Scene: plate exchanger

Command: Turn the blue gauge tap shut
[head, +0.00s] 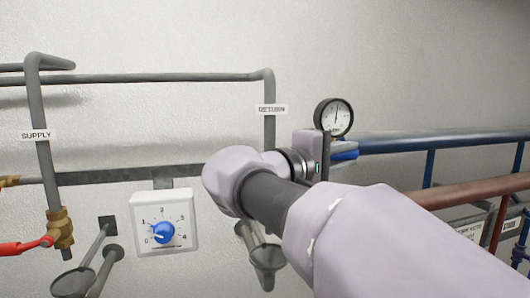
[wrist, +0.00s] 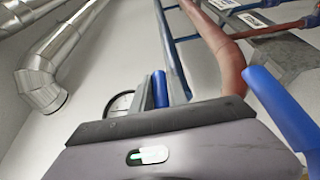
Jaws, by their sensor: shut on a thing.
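A round pressure gauge (head: 333,117) with a white face and dark rim stands at the end of the blue pipe. My gripper (head: 343,148) is just below it, shut on the blue gauge tap (head: 345,156). Only a small blue part of the tap shows past the jaw in the head view; its body is mostly hidden. In the wrist view the gripper's body fills the bottom. The gauge (wrist: 120,103) is partly hidden behind it. Blue parts show beyond the body and at the right edge; I cannot tell how the tap's handle is turned.
A blue pipe (head: 430,141) and a red pipe (head: 465,189) run right. A white dial box (head: 163,222) with a blue knob and a red lever (head: 22,247) on a brass valve are at left. Grey pipes labelled SUPPLY and RETURN run along the wall. A silver duct (wrist: 50,65) shows overhead.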

